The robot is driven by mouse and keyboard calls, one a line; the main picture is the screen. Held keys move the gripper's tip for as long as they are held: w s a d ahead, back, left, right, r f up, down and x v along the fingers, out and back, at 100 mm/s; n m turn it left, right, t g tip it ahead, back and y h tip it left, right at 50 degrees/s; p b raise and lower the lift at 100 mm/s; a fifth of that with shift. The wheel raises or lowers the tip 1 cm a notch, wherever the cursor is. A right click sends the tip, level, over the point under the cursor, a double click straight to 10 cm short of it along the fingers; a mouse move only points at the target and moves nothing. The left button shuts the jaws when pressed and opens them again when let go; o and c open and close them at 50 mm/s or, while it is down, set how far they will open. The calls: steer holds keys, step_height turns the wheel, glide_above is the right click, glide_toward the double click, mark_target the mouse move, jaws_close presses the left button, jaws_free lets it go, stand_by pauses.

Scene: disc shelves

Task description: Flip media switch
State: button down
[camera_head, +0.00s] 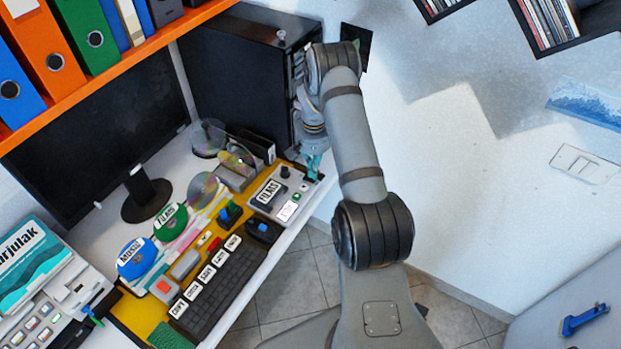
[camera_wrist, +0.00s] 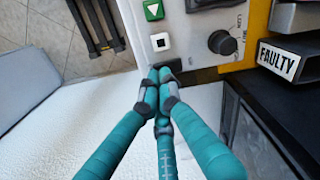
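A light grey control panel (camera_head: 290,190) sits at the desk's right end with a dark FILMS label (camera_head: 268,192), a small white label and knobs. In the wrist view the panel (camera_wrist: 185,38) shows a green triangle button (camera_wrist: 153,10), a white square button (camera_wrist: 160,42) and a black round knob (camera_wrist: 222,42). I cannot tell which part is the media switch. My gripper (camera_head: 312,173) has teal fingers and is at the panel's right end. In the wrist view its fingertips (camera_wrist: 159,76) are together at the panel's edge, below the square button. Nothing shows between them; contact is unclear.
A black computer case (camera_head: 235,80) stands behind the panel, and a monitor (camera_head: 100,140) is to the left. A keyboard (camera_head: 205,290) and discs (camera_head: 138,258) lie on the desk. A box marked FAULTY (camera_wrist: 280,62) is right of the panel in the wrist view.

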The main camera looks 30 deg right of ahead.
steer(key=shift+f+b, duration=0.85)
steer(key=shift+f, duration=0.15)
steer(key=shift+r, duration=0.15)
steer(key=shift+r+p, duration=2.2)
steer(key=shift+r, duration=1.25)
steer(key=shift+f, duration=0.2)
